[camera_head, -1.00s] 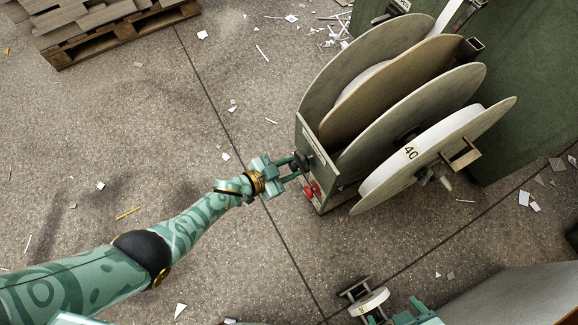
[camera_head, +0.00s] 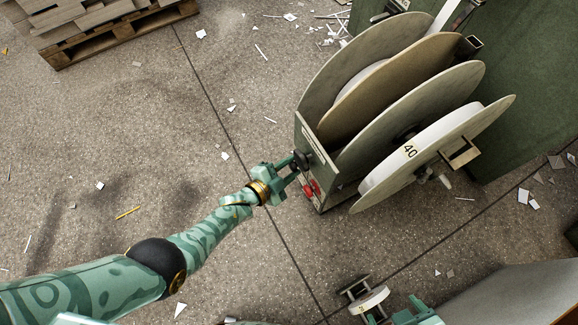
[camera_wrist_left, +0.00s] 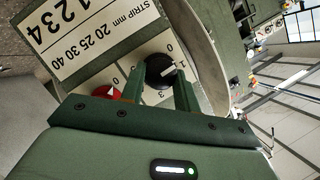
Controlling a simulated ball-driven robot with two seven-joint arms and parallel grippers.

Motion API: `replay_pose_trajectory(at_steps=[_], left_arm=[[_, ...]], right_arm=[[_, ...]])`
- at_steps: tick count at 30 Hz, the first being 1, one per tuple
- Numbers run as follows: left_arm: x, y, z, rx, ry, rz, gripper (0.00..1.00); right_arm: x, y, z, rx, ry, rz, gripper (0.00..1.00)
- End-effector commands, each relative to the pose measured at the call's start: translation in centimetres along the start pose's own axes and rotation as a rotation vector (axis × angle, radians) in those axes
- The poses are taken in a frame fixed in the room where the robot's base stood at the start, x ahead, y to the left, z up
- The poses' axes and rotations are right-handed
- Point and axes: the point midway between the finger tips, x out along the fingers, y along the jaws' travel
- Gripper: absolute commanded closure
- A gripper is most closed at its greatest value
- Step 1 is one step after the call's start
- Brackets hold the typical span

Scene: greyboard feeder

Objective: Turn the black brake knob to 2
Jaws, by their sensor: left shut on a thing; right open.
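The black brake knob (camera_wrist_left: 158,72) sits on the pale panel of the feeder (camera_head: 318,165). In the left wrist view its white pointer is turned towards the 1. The 0 and 3 show around it; the 2 is not visible, with a finger over that side. My left gripper (camera_head: 295,166) is shut on the black knob (camera_head: 301,160), one finger on each side, as the left wrist view (camera_wrist_left: 159,82) also shows.
A red knob (camera_wrist_left: 107,91) with its own scale is close beside the left finger. Large grey discs (camera_head: 420,115) and a white drum marked 40 (camera_head: 410,152) stand right of the panel. A pallet (camera_head: 120,30) lies at the back left. The floor between is open, with scraps.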

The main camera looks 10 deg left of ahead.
Motion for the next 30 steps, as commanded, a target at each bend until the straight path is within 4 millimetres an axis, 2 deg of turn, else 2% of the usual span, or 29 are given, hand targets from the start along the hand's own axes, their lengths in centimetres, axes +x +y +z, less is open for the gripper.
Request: replay_pose_trajectory(at_steps=[18,19,21,30], left_arm=[[-0.13,0.17,0.19,0.050,-0.003,-0.017,0.91],[-0.13,0.17,0.19,0.050,-0.003,-0.017,0.63],[-0.12,0.16,0.18,0.050,-0.003,-0.017,0.47],[-0.05,0.09,0.07,0.049,-0.001,-0.018,0.47]], right_arm=[[0.02,0.00,-0.03,0.000,0.001,0.000,0.27],[0.02,0.00,-0.03,0.000,0.001,0.000,0.27],[0.02,0.00,-0.03,0.000,0.001,0.000,0.27],[0.01,0.03,-0.06,0.000,0.002,0.001,0.27]])
